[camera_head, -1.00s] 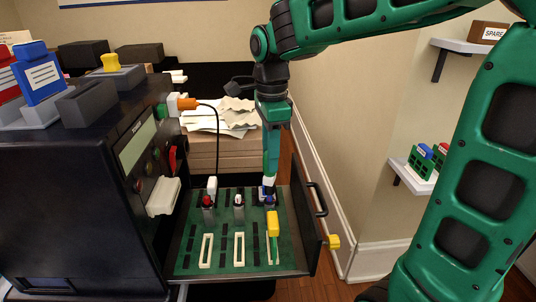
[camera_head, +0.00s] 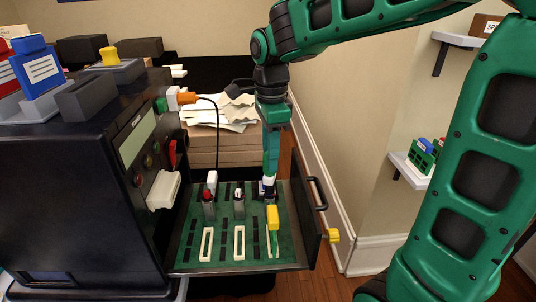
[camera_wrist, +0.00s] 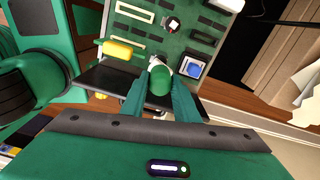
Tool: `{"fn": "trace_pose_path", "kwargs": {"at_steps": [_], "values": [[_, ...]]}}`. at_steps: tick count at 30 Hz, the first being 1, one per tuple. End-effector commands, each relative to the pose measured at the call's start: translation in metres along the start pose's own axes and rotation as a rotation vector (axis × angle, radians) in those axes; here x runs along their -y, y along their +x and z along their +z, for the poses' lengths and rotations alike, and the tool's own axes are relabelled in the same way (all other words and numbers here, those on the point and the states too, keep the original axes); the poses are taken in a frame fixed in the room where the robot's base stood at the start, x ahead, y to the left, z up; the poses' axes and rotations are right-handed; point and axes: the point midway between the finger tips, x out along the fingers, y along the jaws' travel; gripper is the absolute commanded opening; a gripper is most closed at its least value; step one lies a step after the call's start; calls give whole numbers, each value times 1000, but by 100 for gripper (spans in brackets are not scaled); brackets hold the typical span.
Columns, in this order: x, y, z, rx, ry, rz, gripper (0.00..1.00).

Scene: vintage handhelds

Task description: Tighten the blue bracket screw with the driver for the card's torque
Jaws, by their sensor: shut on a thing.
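My gripper (camera_wrist: 160,88) is shut on a driver with a green rounded handle (camera_wrist: 160,78) and a pale part beyond it. In the head view my gripper (camera_head: 269,176) points down at the far right of the open drawer's green board (camera_head: 222,222). The blue bracket screw (camera_wrist: 195,69) is close beside the held driver in the wrist view. In the head view it is mostly hidden under the gripper. Whether the driver's tip touches the screw cannot be told. A yellow driver (camera_head: 272,217) stands in the right holder slot; it also shows in the wrist view (camera_wrist: 117,49).
Red (camera_head: 208,196) and white (camera_head: 239,193) bracket screws stand left on the board. Two pale holders (camera_head: 206,244) (camera_head: 239,242) look empty. The drawer front (camera_head: 304,215) is at the right. A dark console (camera_head: 75,190) stands left, with a labelled blue cartridge (camera_head: 40,72) on top.

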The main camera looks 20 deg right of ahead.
Motion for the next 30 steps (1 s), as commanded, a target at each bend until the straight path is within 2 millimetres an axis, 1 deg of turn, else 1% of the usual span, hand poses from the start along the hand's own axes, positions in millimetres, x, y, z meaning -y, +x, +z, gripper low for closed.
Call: {"fn": "trace_pose_path", "kwargs": {"at_steps": [20, 21, 22, 23, 30], "values": [[0, 10, 0, 0, 0, 0, 0], [0, 10, 0, 0, 0, -1, 37], [0, 10, 0, 0, 0, 0, 44], [0, 10, 0, 0, 0, 0, 49], [0, 10, 0, 0, 0, 0, 49]]}}
